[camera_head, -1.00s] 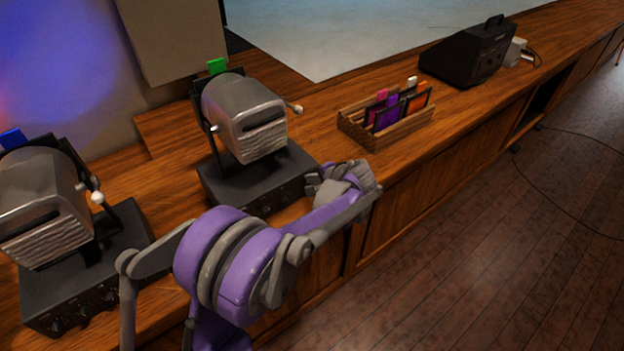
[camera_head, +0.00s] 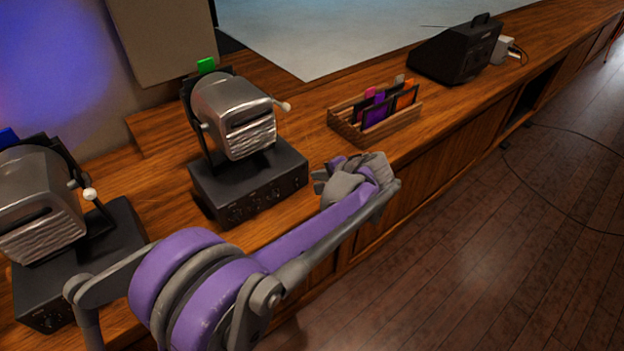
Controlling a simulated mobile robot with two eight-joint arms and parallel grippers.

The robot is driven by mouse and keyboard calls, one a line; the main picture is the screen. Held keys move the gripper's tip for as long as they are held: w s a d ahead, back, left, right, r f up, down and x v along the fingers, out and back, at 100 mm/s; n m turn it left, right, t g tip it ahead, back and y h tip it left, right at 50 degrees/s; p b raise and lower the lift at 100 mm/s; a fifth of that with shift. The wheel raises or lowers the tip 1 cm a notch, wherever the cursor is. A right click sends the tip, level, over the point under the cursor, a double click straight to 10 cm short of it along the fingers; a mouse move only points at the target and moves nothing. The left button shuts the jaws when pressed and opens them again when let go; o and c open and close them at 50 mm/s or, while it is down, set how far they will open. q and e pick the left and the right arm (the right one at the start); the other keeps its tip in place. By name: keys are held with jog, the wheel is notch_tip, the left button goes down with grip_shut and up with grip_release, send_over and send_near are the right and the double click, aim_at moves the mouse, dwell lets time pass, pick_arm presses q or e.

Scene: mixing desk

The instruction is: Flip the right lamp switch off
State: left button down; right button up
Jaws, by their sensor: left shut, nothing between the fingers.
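The right lamp (camera_head: 235,118) is a silver spotlight with a green tab, mounted on a dark base (camera_head: 249,172). Small knobs or switches (camera_head: 253,196) line the base's front face; their settings are too small to tell. The left lamp (camera_head: 38,205) is a similar silver spotlight, partly cut off by the picture's left edge. My left gripper (camera_head: 322,184) is shut and empty. It is just right of the right lamp's base, near the desk's front edge, with its fingers towards the base and a small gap visible between them. My right gripper is not in view.
A wooden rack (camera_head: 374,128) of coloured filter frames stands behind my gripper on the wooden desk (camera_head: 455,104). A black box (camera_head: 456,52) and a white plug box (camera_head: 502,50) are farther right. A cable lies on the floor (camera_head: 480,250).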

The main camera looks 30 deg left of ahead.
pick_arm(q)
jog(key=v, duration=0.2)
jog(key=shift+d+r, duration=0.15)
jog(key=shift+r, duration=0.3)
jog(key=shift+s, duration=0.15)
